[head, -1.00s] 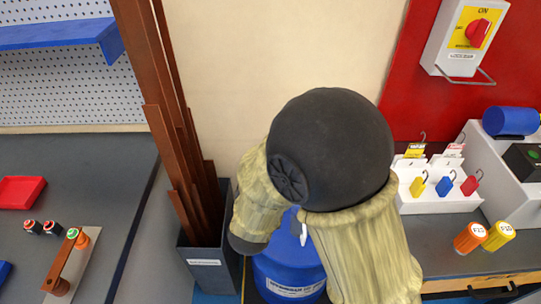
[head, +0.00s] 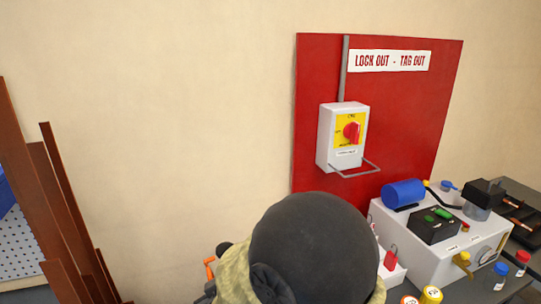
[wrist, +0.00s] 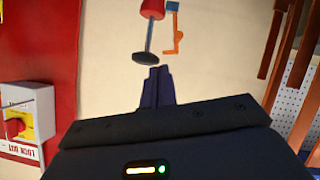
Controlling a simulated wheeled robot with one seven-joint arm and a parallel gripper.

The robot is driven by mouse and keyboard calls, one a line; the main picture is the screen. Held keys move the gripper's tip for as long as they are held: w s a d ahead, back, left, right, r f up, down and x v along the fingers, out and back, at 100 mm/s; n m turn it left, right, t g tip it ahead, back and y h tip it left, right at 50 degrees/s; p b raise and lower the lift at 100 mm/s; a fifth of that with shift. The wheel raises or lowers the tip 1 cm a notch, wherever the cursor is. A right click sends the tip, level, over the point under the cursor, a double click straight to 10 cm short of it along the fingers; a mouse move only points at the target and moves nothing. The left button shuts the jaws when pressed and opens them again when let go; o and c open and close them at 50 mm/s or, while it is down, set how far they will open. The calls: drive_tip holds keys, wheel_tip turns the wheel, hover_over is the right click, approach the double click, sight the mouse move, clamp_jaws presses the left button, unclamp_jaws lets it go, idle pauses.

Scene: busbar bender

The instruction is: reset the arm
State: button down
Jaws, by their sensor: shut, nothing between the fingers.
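My arm, with a dark round joint and a tan sleeve, fills the bottom middle of the head view. The end of my gripper is not clearly seen there. In the wrist view my gripper (wrist: 158,84) points toward the top of the picture, its two dark fingers together and empty. Beyond the fingertips, a red-topped object (wrist: 149,38) with a grey shaft and a black disc-like end shows against the cream wall. An orange and blue piece (wrist: 173,30) is beside it. I cannot tell whether the fingers touch either.
A red lockout board (head: 400,120) carries a switch box (head: 343,140) with a red knob. A white machine box (head: 410,255) with a blue cylinder (head: 403,194) stands at right. Brown bars (head: 62,215) lean at left. The wall between is bare.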

drive_tip(key=d+r+m+g+h+p, duration=0.1)
drive_tip(key=d+r+m+g+p, duration=0.2)
drive_tip(key=d, duration=1)
drive_tip(key=s+d+r+m+g+h+p, duration=0.1)
drive_tip(key=s+d+m+g+h+p, duration=0.1)
drive_tip(key=s+d+g, duration=0.4)
drive_tip(key=s+d+m+p, duration=0.1)
drive_tip(key=s+d, duration=0.3)
drive_tip(key=d, duration=0.4)
drive_tip(key=shift+s+d+r+m+g, duration=0.25)
drive_tip(key=shift+d+m+g, duration=0.1)
drive_tip(key=shift+m, duration=0.55)
